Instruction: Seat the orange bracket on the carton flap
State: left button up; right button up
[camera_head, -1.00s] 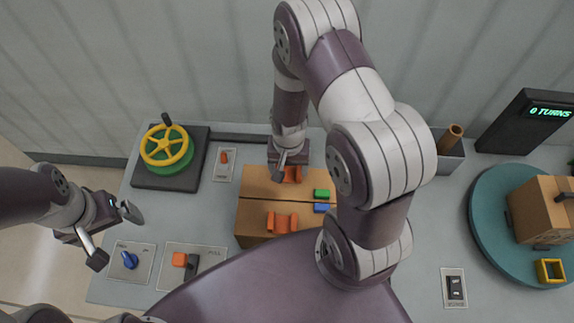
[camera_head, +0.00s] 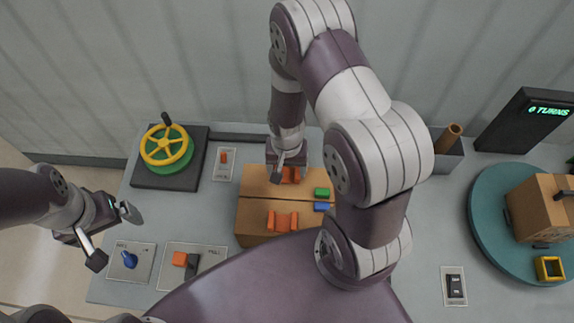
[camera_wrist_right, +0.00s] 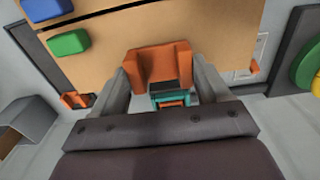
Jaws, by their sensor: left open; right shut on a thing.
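The brown carton (camera_head: 250,207) lies in the middle of the table, with a dark seam across its top. One orange bracket (camera_head: 290,176) is at the carton's far edge. My right gripper (camera_head: 284,170) is shut on it; in the right wrist view this bracket (camera_wrist_right: 160,62) sits between the fingers, over the carton's edge. I cannot tell whether it is fully down on the flap. A second orange bracket (camera_head: 282,221) rests on the near half of the carton, apart from any gripper. My left gripper (camera_head: 113,236) is open and empty over the left table edge.
Green (camera_head: 322,192) and blue (camera_head: 322,207) blocks sit on the carton's right. A yellow handwheel (camera_head: 166,146) stands back left, switch panels (camera_head: 193,262) front left. A teal turntable (camera_head: 482,215) with a box (camera_head: 540,205) is at right. A grey bin (camera_head: 452,155) stands behind.

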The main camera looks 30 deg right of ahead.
jog(key=shift+f, duration=0.1)
dwell(0.6)
jog(key=o, duration=1)
notch_tip(320, 180, up, 13)
jog(key=b, duration=0.2)
jog(key=shift+f+b, duration=0.15)
jog(key=shift+b, duration=0.2)
jog(key=n+t+b, duration=0.1)
jog(key=n+b, duration=0.6)
jog(key=b, duration=0.2)
send_near(286, 174)
jog(key=s, duration=0.1)
jog(key=s+a, duration=0.2)
jog(key=shift+s+a+f, duration=0.2)
jog(key=shift+s+f, duration=0.05)
jog(key=shift+f, duration=0.1)
